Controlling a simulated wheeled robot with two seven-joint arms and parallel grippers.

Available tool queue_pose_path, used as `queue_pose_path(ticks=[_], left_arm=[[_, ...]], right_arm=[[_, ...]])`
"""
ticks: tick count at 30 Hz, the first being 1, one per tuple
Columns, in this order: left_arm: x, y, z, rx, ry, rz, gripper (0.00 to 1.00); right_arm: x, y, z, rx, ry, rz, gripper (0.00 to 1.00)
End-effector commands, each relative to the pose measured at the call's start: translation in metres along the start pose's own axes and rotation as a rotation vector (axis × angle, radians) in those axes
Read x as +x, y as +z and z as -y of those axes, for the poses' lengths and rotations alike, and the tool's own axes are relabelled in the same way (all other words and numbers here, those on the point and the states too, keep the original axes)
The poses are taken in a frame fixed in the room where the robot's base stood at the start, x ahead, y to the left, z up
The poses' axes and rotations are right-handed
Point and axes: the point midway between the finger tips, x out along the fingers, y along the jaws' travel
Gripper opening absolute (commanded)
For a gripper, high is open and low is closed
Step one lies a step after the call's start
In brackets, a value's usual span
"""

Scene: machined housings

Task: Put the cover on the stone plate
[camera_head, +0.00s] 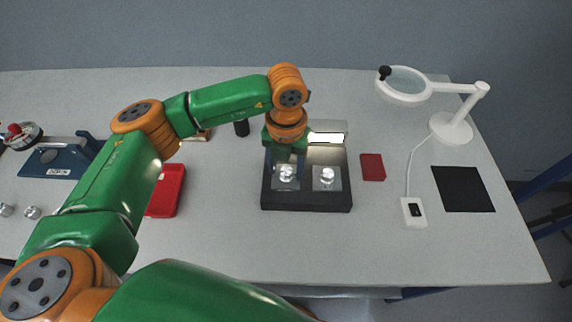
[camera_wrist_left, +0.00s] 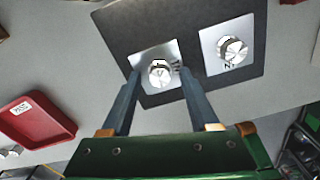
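A dark stand (camera_head: 307,203) holds two silver square plates, each with a round silver metal part on it. The left part (camera_head: 287,174) and right part (camera_head: 326,176) look alike, and I cannot tell which is the cover. A flat black square plate (camera_head: 464,188), perhaps the stone plate, lies bare at the right. My left gripper (camera_head: 286,166) is over the left part. In the left wrist view the open fingers (camera_wrist_left: 159,72) are on either side of the left part (camera_wrist_left: 160,73), with gaps visible. My right gripper is out of view.
A lit panel (camera_head: 327,138) stands behind the stand. A red block (camera_head: 372,167), a white switch box (camera_head: 413,211) with a cable and a magnifier lamp (camera_head: 452,127) are to the right. A red tray (camera_head: 166,190) and a blue device (camera_head: 55,160) are at the left.

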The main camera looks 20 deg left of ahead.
Motion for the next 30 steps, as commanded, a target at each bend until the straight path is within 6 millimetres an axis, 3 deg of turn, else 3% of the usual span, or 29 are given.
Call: queue_pose_path(ticks=[10,23,30], left_arm=[[-0.009,0.001,0.000,0.000,-0.001,0.003,0.60],[-0.107,0.001,0.000,0.000,0.000,0.004,0.60],[-0.124,0.000,0.000,0.000,-0.001,0.000,0.60]], right_arm=[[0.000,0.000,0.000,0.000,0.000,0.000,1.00],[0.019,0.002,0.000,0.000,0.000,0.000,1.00],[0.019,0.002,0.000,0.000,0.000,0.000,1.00]])
